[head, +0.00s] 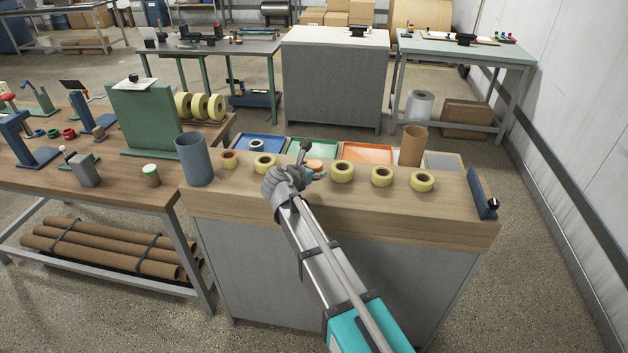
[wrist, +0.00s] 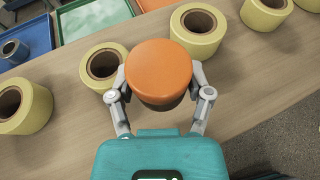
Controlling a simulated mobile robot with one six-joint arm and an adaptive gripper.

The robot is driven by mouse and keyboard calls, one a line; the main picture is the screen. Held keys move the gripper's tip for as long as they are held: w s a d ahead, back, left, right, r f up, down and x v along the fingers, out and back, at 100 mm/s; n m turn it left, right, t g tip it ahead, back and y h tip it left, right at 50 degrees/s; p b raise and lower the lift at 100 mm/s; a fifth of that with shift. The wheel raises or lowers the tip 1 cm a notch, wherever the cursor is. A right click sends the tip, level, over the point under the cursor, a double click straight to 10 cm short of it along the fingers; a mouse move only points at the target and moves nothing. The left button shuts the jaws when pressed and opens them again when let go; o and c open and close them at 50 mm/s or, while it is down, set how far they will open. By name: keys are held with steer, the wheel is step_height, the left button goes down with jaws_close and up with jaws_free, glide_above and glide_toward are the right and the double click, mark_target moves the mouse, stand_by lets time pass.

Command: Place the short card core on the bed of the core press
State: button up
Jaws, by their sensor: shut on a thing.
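My gripper (head: 311,176) is shut on a short brown cylinder with a flat orange top (wrist: 160,70). Its two fingers press on opposite sides, seen in the wrist view. The orange top also shows in the head view (head: 314,164), above the wooden bench, among the yellow rolls. Whether its base touches the bench is hidden. I cannot tell for sure whether it is the short card core. A plain brown card tube (head: 412,146) stands upright at the bench's right. Blue upright devices (head: 24,142) stand on the left table; I cannot tell which is the core press.
Several yellow rolls (head: 382,176) line the wooden bench (head: 340,212). A grey-blue tube (head: 194,160) stands at its left end. Blue (head: 258,136) and orange (head: 368,152) trays lie behind. A green panel (head: 140,118) and a green-topped core (head: 151,175) are on the left table.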

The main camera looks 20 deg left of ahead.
mark_target(315, 185)
steer(key=shift+w+f+b, duration=0.3)
steer(key=shift+f, duration=0.2)
steer(key=shift+f+b, duration=1.35)
steer(key=shift+f, duration=0.05)
steer(key=shift+f, duration=0.1)
steer(key=o, duration=0.8)
steer(key=shift+c, duration=0.2)
steer(key=shift+r, duration=0.2)
